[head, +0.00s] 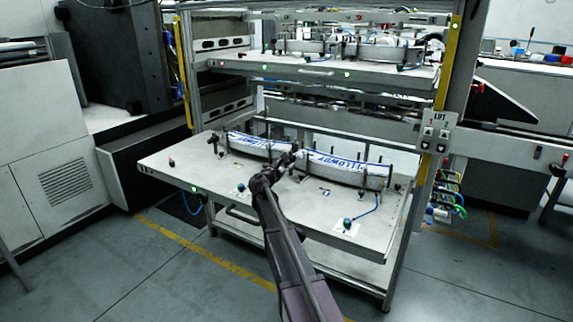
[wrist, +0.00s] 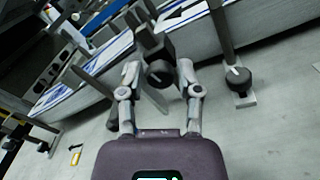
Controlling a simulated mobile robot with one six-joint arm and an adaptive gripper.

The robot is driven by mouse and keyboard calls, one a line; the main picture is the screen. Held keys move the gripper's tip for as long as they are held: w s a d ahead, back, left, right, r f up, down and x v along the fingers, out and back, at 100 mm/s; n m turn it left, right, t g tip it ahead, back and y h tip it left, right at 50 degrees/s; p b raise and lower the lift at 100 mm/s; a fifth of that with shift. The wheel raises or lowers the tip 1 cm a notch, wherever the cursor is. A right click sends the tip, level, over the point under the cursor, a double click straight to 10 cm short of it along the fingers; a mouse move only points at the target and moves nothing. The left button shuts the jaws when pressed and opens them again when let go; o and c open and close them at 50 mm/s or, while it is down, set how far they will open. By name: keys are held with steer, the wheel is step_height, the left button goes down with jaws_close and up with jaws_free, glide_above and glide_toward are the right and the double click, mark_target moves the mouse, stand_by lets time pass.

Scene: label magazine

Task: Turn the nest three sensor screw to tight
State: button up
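In the wrist view, a black screw knob (wrist: 160,73) with a pale mark on its face sits on a dark bracket, between and just beyond my two fingertips. My gripper (wrist: 158,72) is open, one finger on each side of the knob; I see gaps at both sides and cannot tell if either finger touches. In the head view my gripper (head: 284,162) is over the lower shelf between two label stacks, and hides the knob. No nest number is readable. A second black knob (wrist: 238,80) with a pale mark stands on a post foot to the right.
The pulled-out lower shelf (head: 165,162) bears a left label stack (head: 260,143) and a right label stack (head: 345,168) among upright posts. The upper shelf (head: 300,66) is overhead.

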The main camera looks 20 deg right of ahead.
steer(key=shift+s+a, duration=0.1)
steer(key=shift+a, duration=0.05)
steer(key=v, duration=1.1)
steer(key=shift+s+a, duration=0.25)
stand_by(0.5)
